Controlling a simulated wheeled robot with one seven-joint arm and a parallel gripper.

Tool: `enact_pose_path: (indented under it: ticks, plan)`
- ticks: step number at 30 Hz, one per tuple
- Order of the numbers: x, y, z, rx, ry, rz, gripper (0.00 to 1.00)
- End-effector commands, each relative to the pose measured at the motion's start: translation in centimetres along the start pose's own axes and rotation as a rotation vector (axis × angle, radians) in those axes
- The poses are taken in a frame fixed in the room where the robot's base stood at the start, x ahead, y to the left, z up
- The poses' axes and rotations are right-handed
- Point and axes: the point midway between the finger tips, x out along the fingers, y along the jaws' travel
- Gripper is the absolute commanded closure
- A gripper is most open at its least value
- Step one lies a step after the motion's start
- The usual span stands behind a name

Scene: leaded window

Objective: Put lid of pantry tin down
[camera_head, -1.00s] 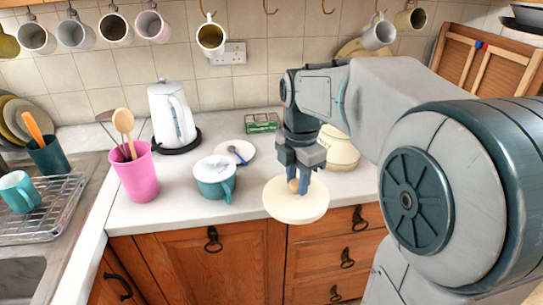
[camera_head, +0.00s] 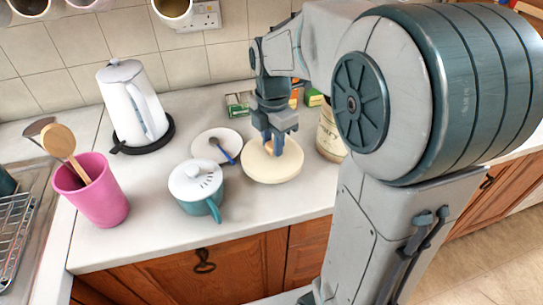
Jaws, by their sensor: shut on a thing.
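The lid of the pantry tin (camera_head: 262,168) is a round cream disc with a small wooden knob. My gripper (camera_head: 279,148) is shut on the knob, and the lid is level at or just above the worktop; I cannot tell if it touches. The pantry tin (camera_head: 328,135) is a cream tin to the right of the lid, partly hidden behind my arm. Its top is hidden.
Left of the lid stand a teal pot with a white lid (camera_head: 197,187) and a white saucer (camera_head: 212,146) with a blue-handled utensil. A white kettle (camera_head: 131,105), a pink tumbler (camera_head: 97,196) and a green box (camera_head: 237,104) stand around. Worktop (camera_head: 150,220) is bare in front.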

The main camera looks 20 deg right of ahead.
Motion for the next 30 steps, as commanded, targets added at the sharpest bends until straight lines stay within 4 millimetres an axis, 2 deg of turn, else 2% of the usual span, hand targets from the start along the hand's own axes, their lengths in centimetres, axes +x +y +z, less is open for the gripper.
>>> enact_pose_path:
  ticks: [12,24,25,27,30]
  plan:
    - [4.8,0.0,0.0,0.0,0.001,-0.001,0.94]
    - [5.5,0.0,0.0,0.0,0.0,0.001,0.94]
    - [5.3,0.0,0.0,0.0,0.0,0.001,0.66]
    - [5.3,0.0,0.0,0.0,0.0,0.001,0.5]
    - [5.3,0.0,0.0,0.0,0.0,0.0,0.5]
